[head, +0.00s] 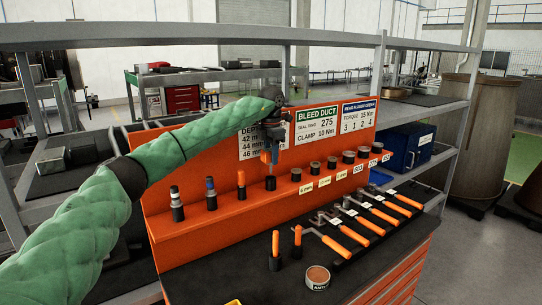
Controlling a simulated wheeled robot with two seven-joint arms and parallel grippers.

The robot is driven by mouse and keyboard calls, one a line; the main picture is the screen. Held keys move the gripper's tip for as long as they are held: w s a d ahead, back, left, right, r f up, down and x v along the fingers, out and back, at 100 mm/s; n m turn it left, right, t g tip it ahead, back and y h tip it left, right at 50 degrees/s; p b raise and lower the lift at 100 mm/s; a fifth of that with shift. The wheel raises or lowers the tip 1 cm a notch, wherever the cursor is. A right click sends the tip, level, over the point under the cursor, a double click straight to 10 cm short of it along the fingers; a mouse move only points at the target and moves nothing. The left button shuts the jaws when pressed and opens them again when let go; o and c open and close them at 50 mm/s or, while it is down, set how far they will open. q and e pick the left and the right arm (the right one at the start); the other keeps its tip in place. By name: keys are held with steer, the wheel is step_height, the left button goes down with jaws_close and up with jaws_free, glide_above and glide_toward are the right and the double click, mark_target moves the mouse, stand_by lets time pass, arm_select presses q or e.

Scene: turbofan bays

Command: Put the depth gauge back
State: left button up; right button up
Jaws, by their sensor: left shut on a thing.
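My left gripper (271,145) reaches in from the left on a green-sleeved arm and points down in front of the orange board. The gauge is upright, right above a black holder (270,183) on the orange shelf (230,210). I cannot tell whether its lower end is inside that holder or just over it. My right gripper is not in view.
Orange-handled wrenches (350,228) and a round tin (317,277) lie on the dark worktop (225,275). A grey rack beam (200,37) crosses above.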

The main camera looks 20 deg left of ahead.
mark_target(271, 169)
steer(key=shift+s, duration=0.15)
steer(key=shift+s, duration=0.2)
arm_select(q)
steer(key=shift+f, duration=0.45)
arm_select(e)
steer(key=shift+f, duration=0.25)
